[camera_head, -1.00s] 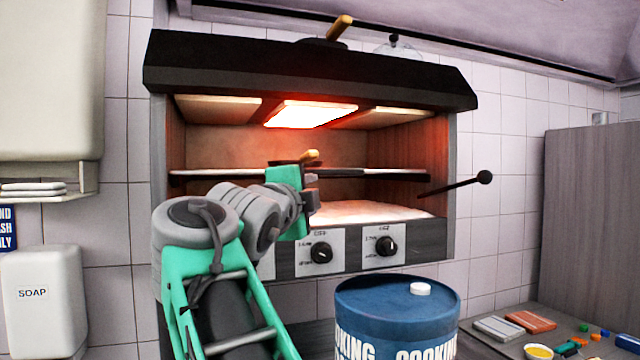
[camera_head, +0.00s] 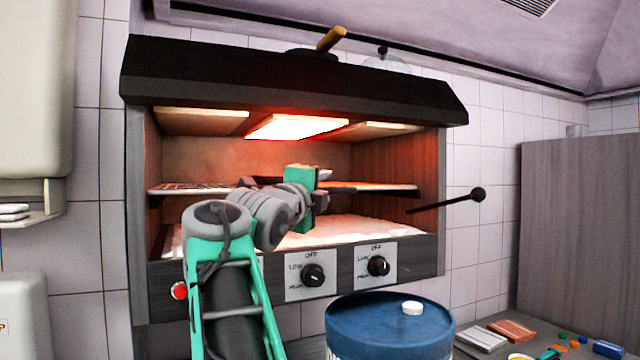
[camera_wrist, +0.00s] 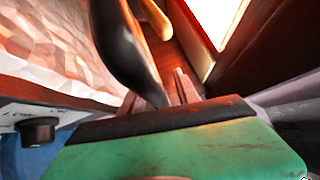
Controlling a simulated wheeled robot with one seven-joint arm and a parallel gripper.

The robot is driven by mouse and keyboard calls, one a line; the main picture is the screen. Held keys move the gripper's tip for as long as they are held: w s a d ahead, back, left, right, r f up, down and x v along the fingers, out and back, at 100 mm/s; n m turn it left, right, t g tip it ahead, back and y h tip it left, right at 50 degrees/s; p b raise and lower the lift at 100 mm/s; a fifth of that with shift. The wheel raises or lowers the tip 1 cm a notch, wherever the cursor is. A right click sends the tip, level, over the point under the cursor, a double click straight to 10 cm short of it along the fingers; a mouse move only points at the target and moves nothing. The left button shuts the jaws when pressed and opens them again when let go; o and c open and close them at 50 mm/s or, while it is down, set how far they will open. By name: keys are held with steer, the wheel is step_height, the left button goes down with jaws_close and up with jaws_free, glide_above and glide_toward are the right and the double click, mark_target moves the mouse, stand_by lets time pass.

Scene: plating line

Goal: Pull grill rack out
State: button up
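The grill rack (camera_head: 405,187) is a thin wire shelf across the inside of the lit grill oven (camera_head: 285,70). Its left part also shows as a pale grid, and the middle is hidden behind my arm. My gripper (camera_head: 322,187) has a green body and is at the oven opening, at about rack height. In the wrist view, the fingers (camera_wrist: 184,88) appear close together beside a dark curved object (camera_wrist: 125,50), perhaps a pan, with a wooden handle (camera_wrist: 155,18). I cannot tell whether the fingers touch the rack or hold anything.
Two knobs, one of them the right knob (camera_head: 378,265), are on the oven's lower front panel. A black lever (camera_head: 450,200) sticks out at the right. A counter with small items (camera_head: 505,335) is at the lower right.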

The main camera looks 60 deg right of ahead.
steer(key=shift+a, duration=0.1)
steer(key=c, duration=0.8)
steer(key=shift+r, duration=0.1)
jaws_close()
